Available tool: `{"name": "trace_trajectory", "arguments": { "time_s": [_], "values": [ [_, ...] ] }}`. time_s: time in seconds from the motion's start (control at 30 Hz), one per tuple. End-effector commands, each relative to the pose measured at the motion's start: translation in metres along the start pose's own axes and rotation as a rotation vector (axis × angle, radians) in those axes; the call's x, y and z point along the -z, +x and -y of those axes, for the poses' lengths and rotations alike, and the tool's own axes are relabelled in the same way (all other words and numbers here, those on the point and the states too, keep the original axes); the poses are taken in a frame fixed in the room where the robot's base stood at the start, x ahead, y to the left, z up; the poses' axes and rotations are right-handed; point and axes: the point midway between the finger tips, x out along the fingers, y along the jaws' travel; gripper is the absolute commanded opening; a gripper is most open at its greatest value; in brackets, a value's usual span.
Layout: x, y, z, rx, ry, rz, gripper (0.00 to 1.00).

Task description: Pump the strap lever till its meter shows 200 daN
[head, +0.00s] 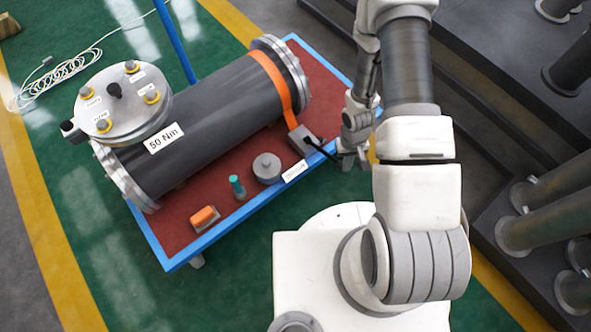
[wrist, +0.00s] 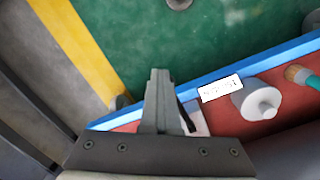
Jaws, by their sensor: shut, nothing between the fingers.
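The orange strap (head: 273,82) runs over the dark flanged shell (head: 212,122) and down to a grey ratchet box (head: 299,141) near the cart's right edge. A thin black lever (head: 320,150) sticks out of the box toward my gripper (head: 347,161). In the wrist view, my gripper (wrist: 160,74) is shut and empty, with its fingers together. The black lever (wrist: 186,114) shows right beside the fingers; I cannot tell whether they touch. The box is mostly hidden behind the fingers there. A white plate (wrist: 221,88) carries small text that I cannot read; no meter value is legible.
The cart has a blue rim (head: 228,228) and a red top. A grey round knobbed part (head: 267,167), a teal-handled tool (head: 237,187) and an orange block (head: 205,218) lie along its front. Dark pipe racks (head: 555,215) stand at the right. Green floor is clear at lower left.

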Motion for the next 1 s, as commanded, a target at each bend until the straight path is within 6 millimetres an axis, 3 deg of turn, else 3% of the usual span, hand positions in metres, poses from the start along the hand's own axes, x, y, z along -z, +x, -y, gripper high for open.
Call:
{"name": "trace_trajectory", "arguments": {
  "time_s": [0.03,0.8,1.0],
  "values": [
    [0.034,-0.013,0.019,0.034,-0.024,-0.092,0.00],
    [0.022,-0.105,0.013,0.030,-0.018,-0.080,0.00],
    [0.020,-0.118,0.012,0.029,-0.017,-0.076,0.00]
  ]
}}
